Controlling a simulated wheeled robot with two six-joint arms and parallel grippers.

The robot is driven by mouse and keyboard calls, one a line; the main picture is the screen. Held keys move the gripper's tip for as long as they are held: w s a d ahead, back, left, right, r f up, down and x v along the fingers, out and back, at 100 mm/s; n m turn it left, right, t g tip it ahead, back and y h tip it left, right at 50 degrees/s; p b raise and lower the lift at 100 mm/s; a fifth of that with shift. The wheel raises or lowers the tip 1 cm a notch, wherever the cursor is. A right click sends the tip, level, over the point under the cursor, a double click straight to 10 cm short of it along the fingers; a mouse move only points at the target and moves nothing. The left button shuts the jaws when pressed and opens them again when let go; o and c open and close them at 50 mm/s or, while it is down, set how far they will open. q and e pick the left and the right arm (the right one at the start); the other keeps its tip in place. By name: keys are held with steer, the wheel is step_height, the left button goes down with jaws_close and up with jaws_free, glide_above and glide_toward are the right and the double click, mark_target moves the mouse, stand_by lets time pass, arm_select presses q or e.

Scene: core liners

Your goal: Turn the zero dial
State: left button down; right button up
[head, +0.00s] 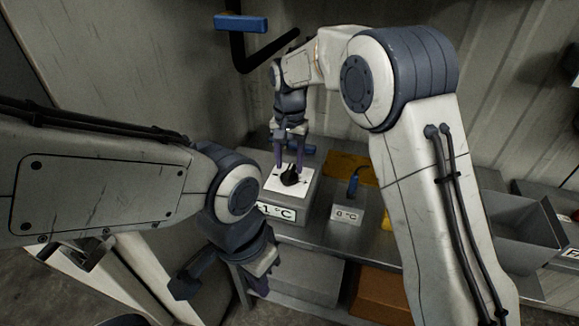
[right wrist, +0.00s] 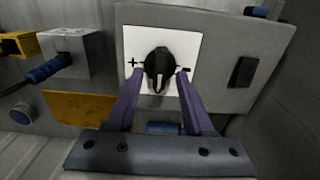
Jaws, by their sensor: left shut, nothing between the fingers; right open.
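The zero dial (head: 290,177) is a black knob on a white plate (head: 303,184) with plus and minus marks, on top of a grey box (head: 310,205) labelled "1 °C". The dial also shows in the right wrist view (right wrist: 160,68). My right gripper (head: 288,165) is over the dial, pointing down. In the right wrist view its open purple fingers (right wrist: 158,76) reach to either side of the knob; I cannot tell whether they touch it. My left gripper (head: 262,287) is shut and empty, low in front of the bench, away from the dial.
A small grey block (head: 347,212) labelled "0 °C" with a blue-handled probe (head: 353,182) stands right of the box. A yellow-brown mat (head: 350,166) lies behind it. A grey bin (head: 520,225) is at the right. An orange-brown box (head: 385,292) sits below the bench top.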

steer(key=shift+f, duration=0.95)
jaws_close()
steer(key=shift+r, duration=0.1)
steer(key=shift+r+n+p, duration=0.1)
steer(key=shift+n+p, duration=0.85)
steer(key=shift+n, duration=0.15)
steer(key=shift+n+p, duration=0.9)
steer(key=shift+n, duration=0.9)
steer(key=shift+w, duration=0.1)
jaws_free()
